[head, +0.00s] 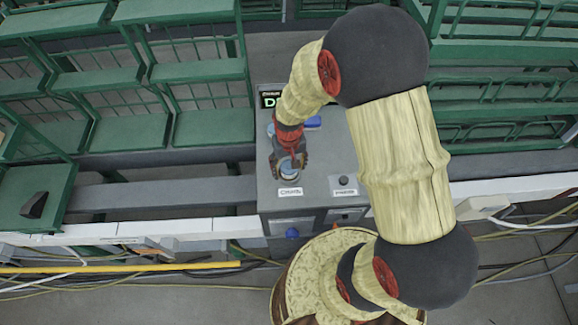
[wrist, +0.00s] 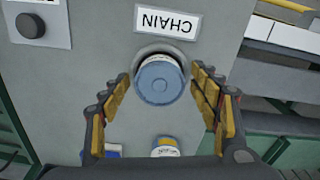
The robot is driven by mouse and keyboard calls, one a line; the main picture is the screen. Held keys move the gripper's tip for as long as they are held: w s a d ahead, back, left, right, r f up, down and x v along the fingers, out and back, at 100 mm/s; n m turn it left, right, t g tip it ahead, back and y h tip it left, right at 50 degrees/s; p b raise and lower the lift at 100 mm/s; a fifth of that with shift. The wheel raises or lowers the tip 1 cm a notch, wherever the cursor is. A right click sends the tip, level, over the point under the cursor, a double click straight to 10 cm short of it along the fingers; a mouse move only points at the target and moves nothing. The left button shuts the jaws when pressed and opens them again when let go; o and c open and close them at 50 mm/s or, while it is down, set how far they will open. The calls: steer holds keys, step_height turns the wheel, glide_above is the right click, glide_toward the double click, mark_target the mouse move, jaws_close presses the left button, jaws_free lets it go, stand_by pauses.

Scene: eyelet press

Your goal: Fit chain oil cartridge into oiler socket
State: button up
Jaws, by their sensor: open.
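A round cartridge with a blue cap (wrist: 160,84) stands at the socket beside the CHAIN label (wrist: 167,22) in the wrist view. A dark socket rim shows around its far side; how deep it sits cannot be told. My gripper (wrist: 162,88) is open, with one finger on each side of the cap and a visible gap at least on the right. In the head view my gripper (head: 289,163) points down over the same spot on the grey cabinet (head: 318,190).
A black knob (wrist: 30,26) is on the panel. A lit display (head: 270,100) stands at the cabinet's back. Green racks (head: 205,128) flank the cabinet.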

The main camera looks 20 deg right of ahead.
step_height(320, 180, up, 12)
step_height(320, 180, up, 15)
steer(key=t, duration=0.3)
glide_above(289, 167)
steer(key=s, duration=0.5)
steer(key=s+r+n+t, duration=0.1)
steer(key=s+r+t, duration=0.1)
steer(key=s+r, duration=0.6)
steer(key=shift+s+t+p, duration=0.3)
steer(key=shift+s, duration=0.2)
